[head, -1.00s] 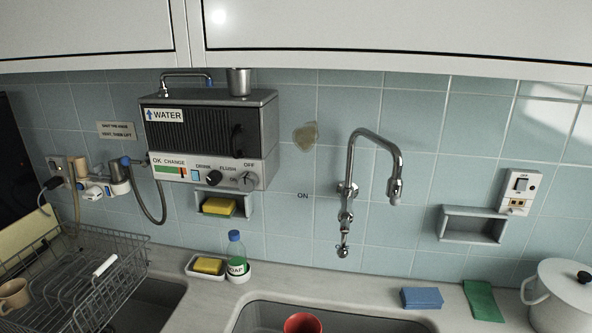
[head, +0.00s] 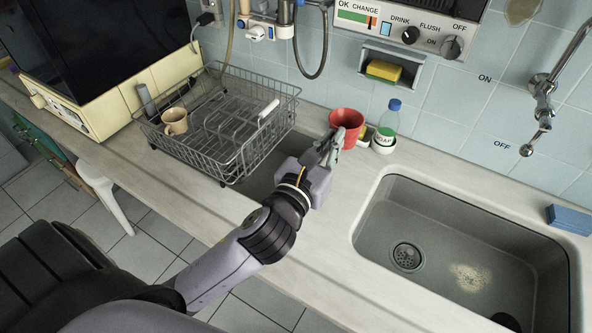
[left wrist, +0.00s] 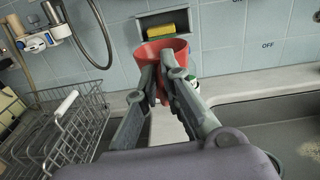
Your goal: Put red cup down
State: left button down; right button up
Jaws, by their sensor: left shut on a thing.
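A red cup (head: 347,121) is upright at the back of the counter, between the dish rack and the soap bottle. My left gripper (head: 330,148) is shut on the near side of the red cup. In the left wrist view the cup (left wrist: 162,55) sits between the fingertips of my left gripper (left wrist: 163,88), its open rim facing up. The fingers hide part of the cup's lower body, and I cannot tell whether its base touches the counter. My right gripper does not show.
A wire dish rack (head: 225,165) with a tan mug (head: 175,121) stands left of the cup. A soap bottle (head: 389,118) stands close on the right. The sink basin (head: 450,215) opens at the right. Above is a wall niche with a yellow sponge (head: 384,70).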

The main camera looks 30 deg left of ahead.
pick_arm(q)
notch_tip(320, 180, down, 16)
jog(key=b, duration=0.5)
jog(key=shift+r, duration=0.2)
notch_tip(320, 180, down, 4)
jog(key=shift+a+r+b, duration=0.1)
jog(key=shift+r+b, duration=0.1)
jog(key=shift+b, duration=0.8)
jog(key=shift+f, duration=0.5)
jog(key=c, duration=1.7)
grip_release()
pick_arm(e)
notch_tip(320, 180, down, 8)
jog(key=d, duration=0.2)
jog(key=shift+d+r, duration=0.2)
